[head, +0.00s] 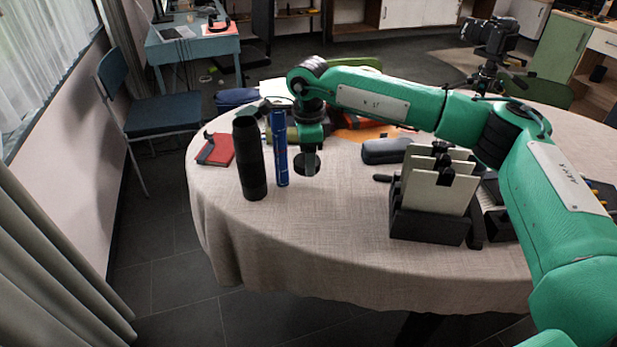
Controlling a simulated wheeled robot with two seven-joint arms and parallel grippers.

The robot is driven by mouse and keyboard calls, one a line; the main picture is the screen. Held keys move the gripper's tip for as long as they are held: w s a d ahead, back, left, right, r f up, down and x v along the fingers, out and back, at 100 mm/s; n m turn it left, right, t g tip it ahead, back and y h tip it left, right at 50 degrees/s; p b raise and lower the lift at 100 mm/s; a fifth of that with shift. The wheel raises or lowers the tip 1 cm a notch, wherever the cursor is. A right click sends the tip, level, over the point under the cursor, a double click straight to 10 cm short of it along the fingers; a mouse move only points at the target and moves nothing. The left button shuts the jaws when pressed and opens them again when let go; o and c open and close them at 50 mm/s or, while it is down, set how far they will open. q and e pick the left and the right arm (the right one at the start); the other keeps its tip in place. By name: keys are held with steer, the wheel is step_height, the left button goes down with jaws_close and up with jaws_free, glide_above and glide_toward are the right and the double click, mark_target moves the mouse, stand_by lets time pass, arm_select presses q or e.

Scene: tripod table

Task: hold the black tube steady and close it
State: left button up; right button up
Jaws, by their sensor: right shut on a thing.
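The black tube (250,165) stands upright near the left edge of the round table (300,235). Whether its top end is open is hard to tell. My right gripper (307,150) points down, to the right of the black tube and apart from it. It is shut on a small round black piece that looks like a cap (306,164), held about level with the tube's middle in the picture. A blue tube (280,150) stands upright between the black tube and my right gripper. My left gripper is out of view.
A red notebook (217,150) lies left of the black tube. A dark case (386,151) and a black rack (430,226) with pale panels stand to the right. A camera on a tripod (490,38) is behind. The cloth in front of the tubes is clear.

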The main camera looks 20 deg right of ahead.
step_height(320, 180, up, 8)
steer(key=shift+f, duration=0.15)
steer(key=shift+r, duration=0.65)
